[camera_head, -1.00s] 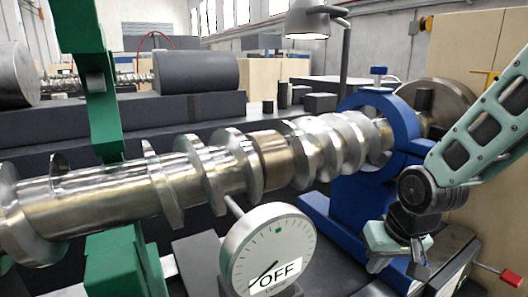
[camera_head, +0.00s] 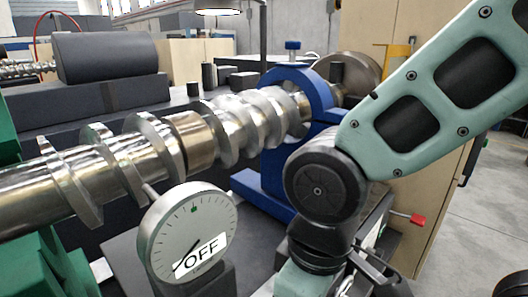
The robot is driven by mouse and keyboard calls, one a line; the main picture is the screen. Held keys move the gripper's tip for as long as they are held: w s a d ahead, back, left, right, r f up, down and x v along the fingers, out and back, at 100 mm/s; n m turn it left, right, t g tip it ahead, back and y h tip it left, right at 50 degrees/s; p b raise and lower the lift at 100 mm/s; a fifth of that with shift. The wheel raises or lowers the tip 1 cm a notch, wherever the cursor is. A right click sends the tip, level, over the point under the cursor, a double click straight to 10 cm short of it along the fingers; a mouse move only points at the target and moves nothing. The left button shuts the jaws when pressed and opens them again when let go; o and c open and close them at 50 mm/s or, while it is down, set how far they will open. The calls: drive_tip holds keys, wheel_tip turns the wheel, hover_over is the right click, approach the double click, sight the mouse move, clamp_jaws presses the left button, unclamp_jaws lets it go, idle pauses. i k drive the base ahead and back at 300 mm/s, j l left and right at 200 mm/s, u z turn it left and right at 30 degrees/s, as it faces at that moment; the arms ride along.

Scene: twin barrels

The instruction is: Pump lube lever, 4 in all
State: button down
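A short lever with a red grip (camera_head: 408,217) sticks out to the right, low beside my arm. It may be the lube lever, but the frame does not label it. My arm crosses the right side and bends down at a dark round joint. My gripper is at the bottom edge below this joint, partly cut off and partly hidden by my own arm links. Its fingertips cannot be made out, nor whether it touches anything.
A screw-like metal shaft (camera_head: 200,140) runs through a blue ring stand (camera_head: 305,85). A round dial gauge (camera_head: 190,235) reading OFF stands in front. A tan cabinet (camera_head: 440,190) is behind my arm.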

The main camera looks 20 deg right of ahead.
sight(417, 219)
drive_tip(key=i+l+z, duration=0.1)
drive_tip(key=l+z, duration=0.15)
drive_tip(key=z, duration=0.25)
drive_tip(key=i+l+z, duration=0.1)
drive_tip(key=z, duration=0.35)
drive_tip(key=i+l, duration=0.1)
drive_tip(key=i, duration=0.4)
